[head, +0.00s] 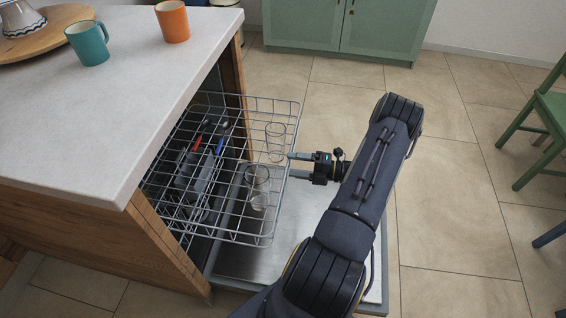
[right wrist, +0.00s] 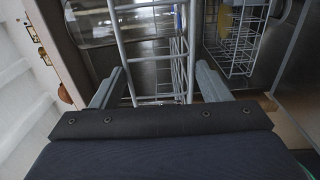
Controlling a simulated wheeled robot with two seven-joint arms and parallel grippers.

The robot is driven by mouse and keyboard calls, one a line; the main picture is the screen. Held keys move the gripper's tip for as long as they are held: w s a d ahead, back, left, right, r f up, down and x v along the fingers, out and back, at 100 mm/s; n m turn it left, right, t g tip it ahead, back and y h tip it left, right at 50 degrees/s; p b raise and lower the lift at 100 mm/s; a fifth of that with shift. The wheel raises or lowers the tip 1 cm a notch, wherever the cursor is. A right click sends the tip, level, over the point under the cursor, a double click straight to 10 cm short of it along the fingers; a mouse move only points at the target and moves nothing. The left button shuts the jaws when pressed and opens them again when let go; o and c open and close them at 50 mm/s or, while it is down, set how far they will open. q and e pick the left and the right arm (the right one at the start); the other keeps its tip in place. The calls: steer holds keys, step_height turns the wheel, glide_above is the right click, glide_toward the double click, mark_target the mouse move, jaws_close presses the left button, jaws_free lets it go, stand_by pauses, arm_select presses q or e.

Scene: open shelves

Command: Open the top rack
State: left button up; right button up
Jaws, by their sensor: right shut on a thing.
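The top rack (head: 262,240) is a grey wire basket that stands out of the dishwasher under the counter, above the lowered door (head: 330,225). Two clear glasses (head: 276,142) and (head: 257,180) stand in it, with cutlery (head: 205,142) further in. My right gripper (head: 291,165) is at the rack's outer side, its two fingers on the wire front. In the right wrist view the fingers of my right gripper (right wrist: 160,82) lie either side of the rack's wires (right wrist: 184,60). The exact contact is hard to see. My left gripper is not in view.
The pale countertop (head: 100,120) holds a teal mug (head: 88,44), an orange mug (head: 173,22) and a wooden board (head: 50,35). A green chair (head: 540,120) stands at the right. Tiled floor (head: 455,190) is clear beside the door. Green cabinets (head: 350,25) are at the back.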

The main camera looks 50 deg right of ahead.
steer(key=shift+s+d+r, duration=0.35)
steer(key=shift+s+d, duration=0.15)
steer(key=shift+s, duration=0.05)
steer(key=o, duration=1.3)
steer(key=shift+c, duration=0.2)
steer(key=shift+f, duration=0.1)
steer(key=shift+s, duration=0.15)
steer(key=v, duration=0.7)
steer(key=shift+s+d, duration=0.15)
steer(key=shift+s, duration=0.1)
